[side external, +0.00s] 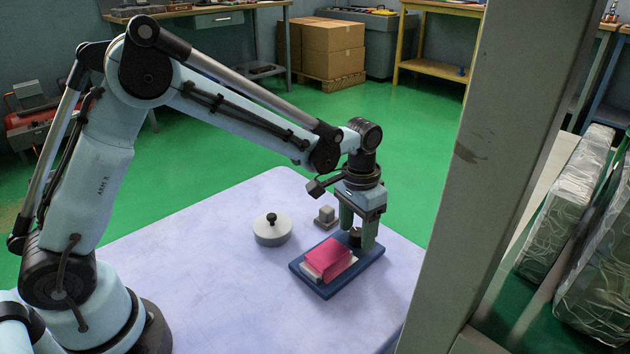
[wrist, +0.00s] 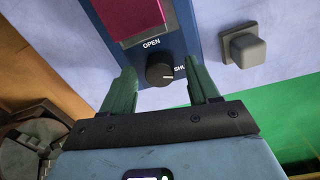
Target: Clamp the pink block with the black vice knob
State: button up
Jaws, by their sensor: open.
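The pink block (side external: 328,259) sits on the blue vice base (side external: 325,290), with a pale jaw piece beside it. It also shows at the top of the wrist view (wrist: 132,14). The black vice knob (wrist: 160,73) is on the blue base between the word OPEN and a partly hidden SHUT label. In the side view my gripper (side external: 358,240) is down at the right end of the vice, and the knob is partly hidden there.
The front and left of the pale tabletop (side external: 220,290) are clear. A grey post (side external: 500,160) rises at right.

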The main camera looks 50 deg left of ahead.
aim_at(356, 231)
jog(key=c, duration=1)
jog(key=shift+m, duration=0.9)
jog(key=shift+c, duration=0.2)
jog(key=o, duration=1)
jog(key=shift+o, duration=0.2)
notch_tip(356, 231, up, 12)
jog(key=shift+a, duration=0.25)
